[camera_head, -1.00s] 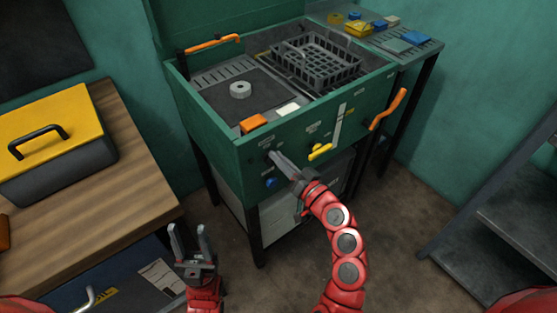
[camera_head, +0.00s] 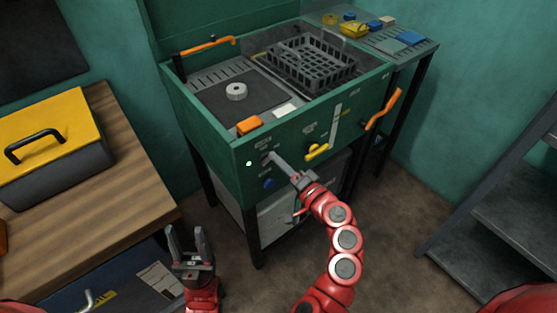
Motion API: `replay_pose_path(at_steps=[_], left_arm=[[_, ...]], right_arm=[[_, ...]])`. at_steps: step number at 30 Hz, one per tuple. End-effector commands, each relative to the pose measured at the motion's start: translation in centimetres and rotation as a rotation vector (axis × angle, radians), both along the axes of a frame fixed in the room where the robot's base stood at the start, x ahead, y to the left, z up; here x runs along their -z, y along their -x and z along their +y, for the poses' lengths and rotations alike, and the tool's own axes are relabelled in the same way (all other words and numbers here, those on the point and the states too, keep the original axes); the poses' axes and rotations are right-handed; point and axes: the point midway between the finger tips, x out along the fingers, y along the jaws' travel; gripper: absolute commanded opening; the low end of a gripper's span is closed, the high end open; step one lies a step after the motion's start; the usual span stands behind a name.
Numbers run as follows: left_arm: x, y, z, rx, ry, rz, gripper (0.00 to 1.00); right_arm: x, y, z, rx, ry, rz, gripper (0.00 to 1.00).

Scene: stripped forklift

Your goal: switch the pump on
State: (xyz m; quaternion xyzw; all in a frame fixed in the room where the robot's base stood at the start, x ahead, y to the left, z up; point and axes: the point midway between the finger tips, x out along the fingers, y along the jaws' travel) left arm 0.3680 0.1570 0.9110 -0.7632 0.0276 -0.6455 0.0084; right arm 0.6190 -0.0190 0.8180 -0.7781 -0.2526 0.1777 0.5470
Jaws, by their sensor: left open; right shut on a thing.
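The green machine (camera_head: 215,148) has controls on its front panel. My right gripper (camera_head: 270,158) reaches the panel's upper left and is shut on a small dark switch there, which its fingers mostly hide. The tiny labels are too small to read. A small white light (camera_head: 249,163) glows on the panel left of the fingertips. A blue knob (camera_head: 268,184) sits just below them. My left gripper (camera_head: 187,240) is open and empty, low and left, in front of the wooden table.
A black basket (camera_head: 312,62) sits in the machine's top. A wooden table (camera_head: 135,150) bears a yellow-lidded toolbox (camera_head: 50,135). Shelves stand right.

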Motion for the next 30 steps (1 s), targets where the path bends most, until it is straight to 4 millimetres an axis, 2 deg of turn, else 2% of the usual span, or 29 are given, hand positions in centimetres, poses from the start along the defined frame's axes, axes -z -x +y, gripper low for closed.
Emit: replay_pose_path(at_steps=[14,15,19,30], left_arm=[[-0.02,0.00,0.00,0.000,0.000,0.000,0.50],[-0.01,0.00,0.00,0.000,0.000,0.000,0.50],[-0.02,0.00,0.00,0.000,0.000,0.000,0.50],[0.08,0.00,0.00,0.000,0.000,0.000,0.50]], right_arm=[[-0.01,-0.04,-0.11,0.003,-0.009,0.006,0.00],[-0.01,-0.04,-0.11,0.003,-0.009,0.006,0.20],[0.00,-0.03,-0.09,0.002,-0.009,0.006,0.42],[0.10,0.36,-0.33,0.001,-0.009,0.008,0.42]])
